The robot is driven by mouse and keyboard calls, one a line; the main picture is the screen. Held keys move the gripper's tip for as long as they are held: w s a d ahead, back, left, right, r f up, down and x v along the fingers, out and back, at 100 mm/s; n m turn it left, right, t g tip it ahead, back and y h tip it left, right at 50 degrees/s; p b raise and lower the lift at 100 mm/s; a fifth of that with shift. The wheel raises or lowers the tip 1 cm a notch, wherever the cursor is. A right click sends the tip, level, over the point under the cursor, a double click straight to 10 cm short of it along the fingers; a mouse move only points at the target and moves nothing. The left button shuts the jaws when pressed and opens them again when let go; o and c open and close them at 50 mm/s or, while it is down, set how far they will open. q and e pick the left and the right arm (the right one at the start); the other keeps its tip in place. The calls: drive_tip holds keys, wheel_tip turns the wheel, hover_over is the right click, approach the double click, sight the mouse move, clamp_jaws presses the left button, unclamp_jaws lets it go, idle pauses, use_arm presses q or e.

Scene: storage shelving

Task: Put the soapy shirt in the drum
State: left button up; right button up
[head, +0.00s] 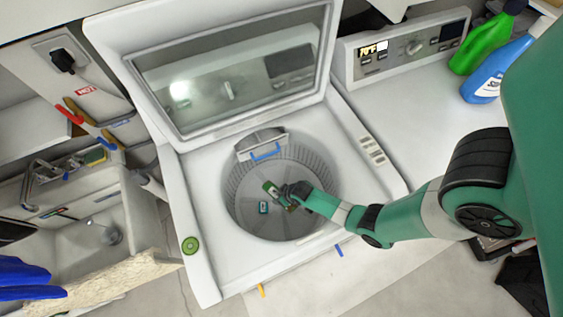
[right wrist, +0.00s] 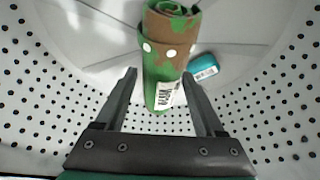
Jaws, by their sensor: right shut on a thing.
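The soapy shirt (right wrist: 168,48) is a rolled green and brown camouflage bundle with white spots and a white label. In the head view the shirt (head: 271,189) is inside the open washer drum (head: 240,205). My right gripper (head: 286,196) reaches into the drum from the right and is shut on the shirt. In the right wrist view the two fingers of the right gripper (right wrist: 160,76) lie on either side of the roll. The drum's perforated wall (right wrist: 265,110) surrounds it. I cannot tell whether the shirt touches the drum floor. My left gripper is not in view.
A small teal item (head: 263,207) lies on the drum floor, close to the shirt. The washer lid (head: 235,75) stands open behind. A green bottle (head: 482,45) and a blue bottle (head: 492,75) stand on the right machine. A sink (head: 85,235) is at left.

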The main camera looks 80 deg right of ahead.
drive_tip(key=shift+f+b, duration=0.55)
drive_tip(key=shift+f, duration=0.05)
drive_tip(key=o, duration=1.5)
drive_tip(key=shift+r, duration=0.15)
drive_tip(key=p+v, duration=0.8)
drive_tip(key=v, duration=0.5)
